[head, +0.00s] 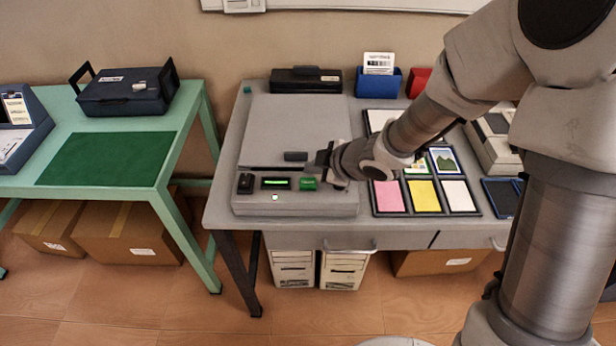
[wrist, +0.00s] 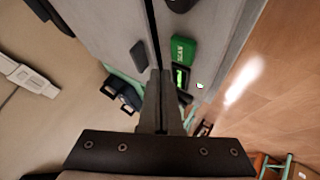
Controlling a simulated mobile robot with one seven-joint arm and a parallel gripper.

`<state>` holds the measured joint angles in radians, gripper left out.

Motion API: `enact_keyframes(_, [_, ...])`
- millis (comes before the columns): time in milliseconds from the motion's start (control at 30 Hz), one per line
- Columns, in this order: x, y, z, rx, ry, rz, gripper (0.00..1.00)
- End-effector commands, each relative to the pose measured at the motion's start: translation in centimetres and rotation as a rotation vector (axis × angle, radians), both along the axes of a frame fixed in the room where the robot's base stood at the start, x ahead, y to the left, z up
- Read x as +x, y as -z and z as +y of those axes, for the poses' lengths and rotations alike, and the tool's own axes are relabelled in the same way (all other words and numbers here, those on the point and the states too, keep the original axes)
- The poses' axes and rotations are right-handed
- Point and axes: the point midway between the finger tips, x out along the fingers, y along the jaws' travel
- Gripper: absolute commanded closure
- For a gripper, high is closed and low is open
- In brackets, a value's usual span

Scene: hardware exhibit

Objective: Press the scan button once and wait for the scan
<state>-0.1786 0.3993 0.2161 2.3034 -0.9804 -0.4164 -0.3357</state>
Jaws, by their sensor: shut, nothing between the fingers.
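The grey scanner (head: 297,125) lies on the grey desk with its lid down. Its green scan button (head: 308,183) is on the front panel, and its SCAN lettering shows in the wrist view (wrist: 183,50). Left of the button, a small dark display (head: 276,183) shows a bright green bar. A small pale light (head: 275,198) glows below the display. My gripper (head: 313,168) is shut and empty, just behind and above the button; in the wrist view its fingertips (wrist: 161,73) appear beside the button. I cannot tell whether they touch it.
A black switch (head: 246,183) sits at the panel's left, and a dark lid handle (head: 295,156) is close to my fingers. A tray of coloured cards (head: 425,212) lies right of the scanner. A green table (head: 180,150) stands left, across a gap.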

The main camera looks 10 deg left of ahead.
Motion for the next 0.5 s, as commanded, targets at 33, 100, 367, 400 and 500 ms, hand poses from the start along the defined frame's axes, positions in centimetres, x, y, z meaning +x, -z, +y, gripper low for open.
enact_keyframes(33, [0.0, -1.2, 0.0, 0.0, 0.001, -0.001, 1.0])
enact_keyframes(100, [0.0, -1.9, 0.0, 0.0, 0.0, 0.0, 1.0])
enact_keyframes(367, [0.0, -3.5, 0.0, 0.0, 0.0, 0.0, 1.0])
enact_keyframes(400, [0.0, -3.4, 0.0, 0.0, 0.0, 0.0, 1.0])
enact_keyframes(500, [0.0, -3.3, 0.0, 0.0, 0.0, 0.0, 1.0])
